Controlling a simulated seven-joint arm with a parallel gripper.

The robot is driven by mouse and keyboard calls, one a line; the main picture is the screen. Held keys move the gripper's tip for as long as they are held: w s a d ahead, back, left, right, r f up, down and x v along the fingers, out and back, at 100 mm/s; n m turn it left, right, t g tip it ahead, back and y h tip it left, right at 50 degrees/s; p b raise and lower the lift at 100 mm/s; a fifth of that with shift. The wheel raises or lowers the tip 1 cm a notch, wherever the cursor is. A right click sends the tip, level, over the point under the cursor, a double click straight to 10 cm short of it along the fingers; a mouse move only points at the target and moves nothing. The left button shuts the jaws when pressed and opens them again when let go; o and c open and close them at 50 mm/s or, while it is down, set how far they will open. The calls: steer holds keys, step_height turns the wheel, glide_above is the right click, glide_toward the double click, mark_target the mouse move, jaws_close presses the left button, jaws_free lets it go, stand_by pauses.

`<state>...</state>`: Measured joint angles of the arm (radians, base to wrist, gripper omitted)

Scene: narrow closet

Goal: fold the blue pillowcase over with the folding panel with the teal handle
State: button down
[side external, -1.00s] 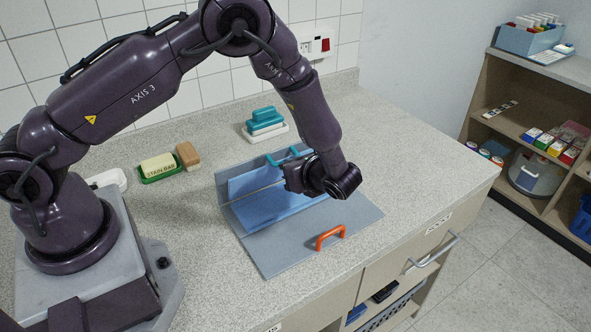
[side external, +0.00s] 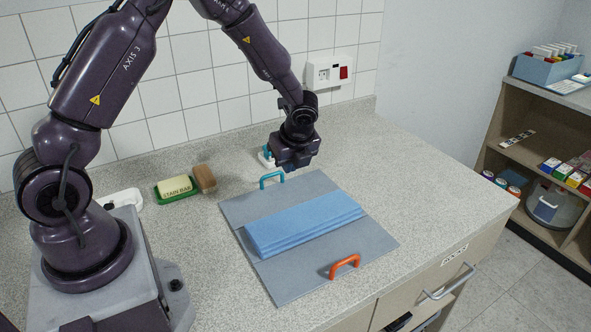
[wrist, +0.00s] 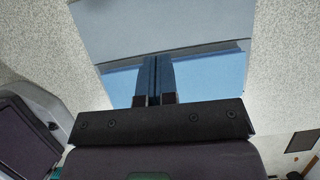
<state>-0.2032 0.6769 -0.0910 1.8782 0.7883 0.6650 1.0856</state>
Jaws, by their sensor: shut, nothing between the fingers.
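The blue pillowcase (side external: 305,222) lies as a narrow, layered strip across the middle of the grey folding board. The panel with the teal handle (side external: 305,187) lies flat and bare behind it, with the teal handle (side external: 271,178) at its back edge. The front panel (side external: 300,281) is also flat and has an orange handle (side external: 345,266). My gripper (side external: 294,164) is raised above the back of the board, close to the teal handle but apart from it. In the wrist view my gripper's fingers (wrist: 154,76) are together and empty, with the pillowcase (wrist: 208,80) beyond them.
A soap bar in a green dish (side external: 174,189) and a brown brush (side external: 204,179) stand left of the board. A blue-and-white item (side external: 266,158) is partly hidden behind my gripper. The tiled wall is close behind. The counter (side external: 430,205) is clear to the right.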

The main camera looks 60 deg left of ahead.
steer(key=shift+a+f+h, duration=1.1)
steer(key=shift+a+h, duration=0.05)
steer(key=shift+a, duration=0.6)
steer(key=shift+a+f+h, duration=1.1)
steer(key=shift+a, duration=0.7)
steer(key=shift+a+f+h, duration=1.1)
steer(key=shift+a+h, duration=0.05)
steer(key=shift+a, duration=0.6)
steer(key=a+r, duration=0.5)
steer(key=r, duration=0.7)
steer(key=shift+r, duration=0.1)
